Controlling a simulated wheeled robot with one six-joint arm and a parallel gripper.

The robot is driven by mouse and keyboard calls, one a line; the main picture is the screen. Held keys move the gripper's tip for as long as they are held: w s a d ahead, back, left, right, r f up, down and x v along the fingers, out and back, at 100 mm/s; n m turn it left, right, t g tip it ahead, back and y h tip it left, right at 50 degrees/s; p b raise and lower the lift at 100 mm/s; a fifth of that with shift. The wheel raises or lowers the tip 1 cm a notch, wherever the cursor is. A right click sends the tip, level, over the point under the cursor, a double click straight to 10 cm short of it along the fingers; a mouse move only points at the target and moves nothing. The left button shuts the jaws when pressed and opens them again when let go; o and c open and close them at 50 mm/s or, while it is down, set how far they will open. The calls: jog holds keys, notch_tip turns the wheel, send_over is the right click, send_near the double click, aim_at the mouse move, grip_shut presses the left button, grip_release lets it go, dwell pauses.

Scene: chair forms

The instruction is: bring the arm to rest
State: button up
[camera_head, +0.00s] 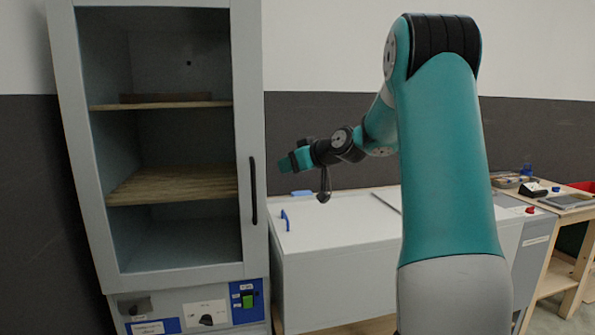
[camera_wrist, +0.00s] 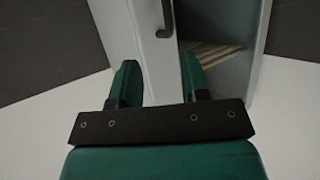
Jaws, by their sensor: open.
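My teal and black gripper (camera_head: 290,161) is held out in the air above the white chest, near the right side of the tall cabinet. In the wrist view my gripper (camera_wrist: 160,78) has its two teal fingers apart with nothing between them. My teal arm is raised and bent, with its forearm reaching toward the back left. Behind the fingers, the wrist view shows the cabinet's frame and dark handle.
A tall grey cabinet (camera_head: 245,130) with wooden shelves and a dark handle (camera_head: 253,190) stands at left. A white chest (camera_head: 335,225) with a blue handle (camera_head: 285,220) fills the middle. A wooden table (camera_head: 548,240) with small items stands at right.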

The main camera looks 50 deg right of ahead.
jog(key=shift+v, duration=1.05)
jog(key=shift+a, duration=0.15)
jog(key=s+a+f+n+g+y, duration=0.1)
jog(key=s+a+g+y, duration=0.1)
jog(key=a, duration=0.8)
jog(key=s+a+f+n+g+y, duration=0.1)
jog(key=s+a+f+n+g, duration=0.15)
jog(key=a, duration=0.75)
jog(key=s+a+f+g+y, duration=0.1)
jog(key=s+a+g+y, duration=0.1)
jog(key=a, duration=0.7)
jog(key=s+a+f+n+g, duration=0.1)
jog(key=s+a+g, duration=0.1)
jog(key=s+a, duration=0.2)
jog(key=s+a+f+n+g, duration=0.1)
jog(key=s+a+f+g, duration=0.1)
jog(key=s, duration=0.8)
jog(key=s+a+f+n+g+h, duration=0.1)
jog(key=s+a+f+g, duration=0.1)
jog(key=s+a, duration=0.3)
jog(key=shift+s+a+g, duration=0.4)
jog(key=shift+s+g, duration=0.15)
jog(key=shift+s, duration=0.55)
